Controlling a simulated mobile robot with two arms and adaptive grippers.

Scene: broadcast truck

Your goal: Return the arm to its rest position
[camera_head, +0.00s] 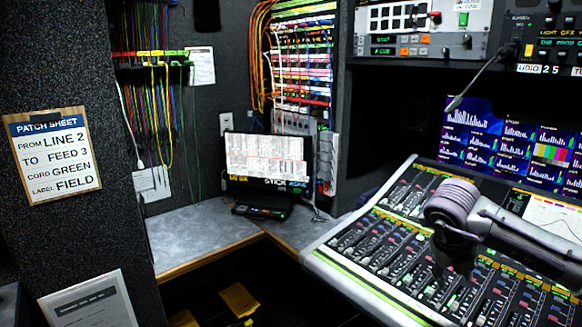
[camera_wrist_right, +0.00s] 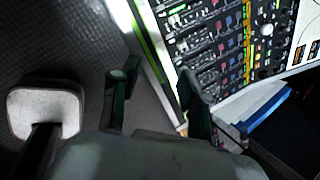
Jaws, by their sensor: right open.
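My right arm reaches in from the right edge of the head view, above the mixing console (camera_head: 385,245). My right gripper (camera_head: 453,275) hangs at the arm's end, dark against the console, and points down. In the wrist view the two fingers of this gripper (camera_wrist_right: 155,85) stand apart with nothing between them. The edge of the console (camera_wrist_right: 215,45) shows beyond the fingers there. My left gripper is not in view.
A patch sheet (camera_head: 58,155) hangs on the left pillar. Colored cords (camera_head: 160,90) hang on the back wall. A laptop-like screen (camera_head: 267,160) stands on the grey corner desk (camera_head: 195,235). Monitors (camera_head: 515,140) are behind the console. A pale-topped stool-like object (camera_wrist_right: 45,112) stands on the floor.

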